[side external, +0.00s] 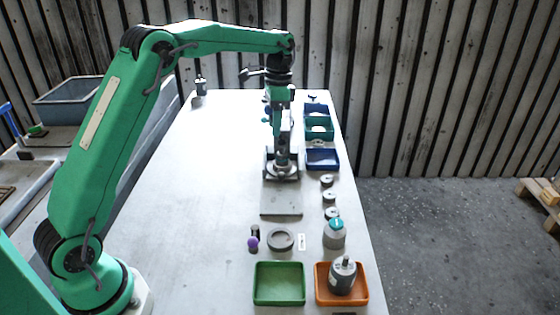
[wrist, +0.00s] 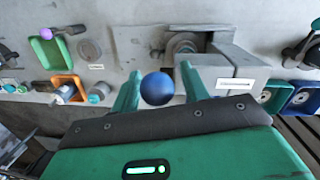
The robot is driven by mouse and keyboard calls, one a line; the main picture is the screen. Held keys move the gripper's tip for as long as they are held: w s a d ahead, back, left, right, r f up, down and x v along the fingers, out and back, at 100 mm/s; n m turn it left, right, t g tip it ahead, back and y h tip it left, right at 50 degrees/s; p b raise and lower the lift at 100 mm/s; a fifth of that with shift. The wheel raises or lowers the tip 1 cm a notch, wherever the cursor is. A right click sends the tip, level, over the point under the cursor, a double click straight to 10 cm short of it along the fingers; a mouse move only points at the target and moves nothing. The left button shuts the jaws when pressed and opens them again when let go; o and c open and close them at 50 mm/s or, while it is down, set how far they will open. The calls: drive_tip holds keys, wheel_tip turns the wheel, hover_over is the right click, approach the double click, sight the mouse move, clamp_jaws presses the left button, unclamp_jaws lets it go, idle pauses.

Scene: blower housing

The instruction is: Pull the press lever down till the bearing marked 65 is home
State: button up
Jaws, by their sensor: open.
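The press (side external: 282,165) stands on the far half of the table, and its grey frame also shows in the wrist view (wrist: 222,72). A blue ball knob (wrist: 157,88), which looks like the lever's end, sits between the two green fingers of my gripper (wrist: 160,70). The fingers are apart, with a visible gap on the right side of the knob; contact on the left is hard to tell. In the side view my gripper (side external: 279,96) is above the press. A round grey part (wrist: 184,43) shows at the press; no 65 mark is readable, and its seating is unclear.
Several grey round parts (side external: 329,197) line the table's right side. Blue (side external: 322,160) and green (side external: 319,129) bins stand behind them. In front are a green tray (side external: 280,284), an orange tray (side external: 320,294) with a motor, and a grey ring (side external: 281,239).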

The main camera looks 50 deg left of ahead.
wheel_tip(320, 180, up, 8)
drive_tip(key=shift+w+f, duration=0.15)
drive_tip(key=shift+w, duration=0.3)
idle(0.3)
idle(0.4)
drive_tip(key=shift+s+d+r, duration=0.15)
drive_tip(key=shift+s+r, duration=0.3)
drive_tip(key=shift+r, duration=0.1)
drive_tip(key=s+d+r+n+t, duration=0.2)
drive_tip(key=s+r, duration=0.1)
drive_tip(key=s, duration=0.5)
drive_tip(key=s+d+r+n+t, duration=0.2)
drive_tip(key=s+d+r, duration=0.1)
drive_tip(key=s, duration=0.5)
drive_tip(key=s+d+f+n+t, duration=0.1)
drive_tip(key=s+f, duration=0.3)
drive_tip(key=s, duration=0.3)
drive_tip(key=s+d+f+n+t, duration=0.1)
drive_tip(key=s+f, duration=0.3)
drive_tip(key=s, duration=0.4)
drive_tip(key=shift+f+n+t, duration=0.15)
drive_tip(key=shift+n+t, duration=0.25)
drive_tip(key=shift+t, duration=0.1)
